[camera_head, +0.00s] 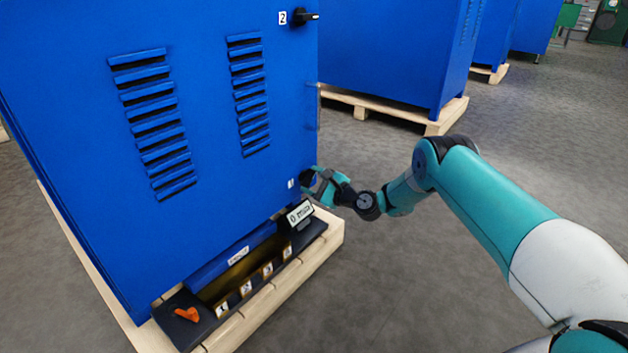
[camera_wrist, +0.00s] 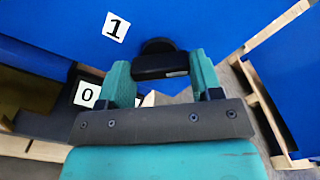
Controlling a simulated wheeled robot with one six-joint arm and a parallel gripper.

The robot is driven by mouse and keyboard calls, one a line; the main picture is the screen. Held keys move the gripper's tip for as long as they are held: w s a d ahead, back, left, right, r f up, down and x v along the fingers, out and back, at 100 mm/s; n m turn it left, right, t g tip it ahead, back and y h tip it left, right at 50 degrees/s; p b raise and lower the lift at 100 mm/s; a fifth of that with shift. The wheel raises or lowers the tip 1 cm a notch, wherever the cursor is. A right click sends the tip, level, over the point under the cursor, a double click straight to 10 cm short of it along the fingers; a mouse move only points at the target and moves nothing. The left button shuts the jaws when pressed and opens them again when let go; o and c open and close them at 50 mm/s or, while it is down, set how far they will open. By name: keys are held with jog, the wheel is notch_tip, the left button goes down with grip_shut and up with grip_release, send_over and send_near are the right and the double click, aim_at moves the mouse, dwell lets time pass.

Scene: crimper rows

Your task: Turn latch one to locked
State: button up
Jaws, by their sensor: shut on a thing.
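Latch one is a black handle on a round black base at the lower right of the blue cabinet door. In the wrist view the handle of latch one (camera_wrist: 160,65) lies roughly level, beside the white label 1 (camera_wrist: 115,27). My gripper (camera_wrist: 162,72) has a teal finger on either side of the handle and is shut on it. In the head view my gripper (camera_head: 322,186) is at the door's lower right corner and mostly hides the latch. Latch two (camera_head: 305,18), a black handle near label 2, sits higher on the same door edge and points right.
The blue cabinet (camera_head: 205,120) stands on a wooden pallet (camera_head: 333,233). Below the door are an open tray with numbered slots (camera_head: 245,287), an orange piece (camera_head: 187,314) and a small white sign (camera_head: 299,213). More blue cabinets stand behind. The grey floor at right is clear.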

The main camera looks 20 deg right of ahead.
jog(key=n, duration=0.4)
jog(key=shift+d, duration=0.1)
jog(key=shift+n+p, duration=0.5)
jog(key=shift+n, duration=2)
jog(key=shift+d, duration=0.1)
jog(key=o, duration=0.9)
jog(key=shift+c, duration=0.2)
jog(key=shift+o, duration=0.3)
jog(key=p+v, duration=1.7)
jog(key=p, duration=0.1)
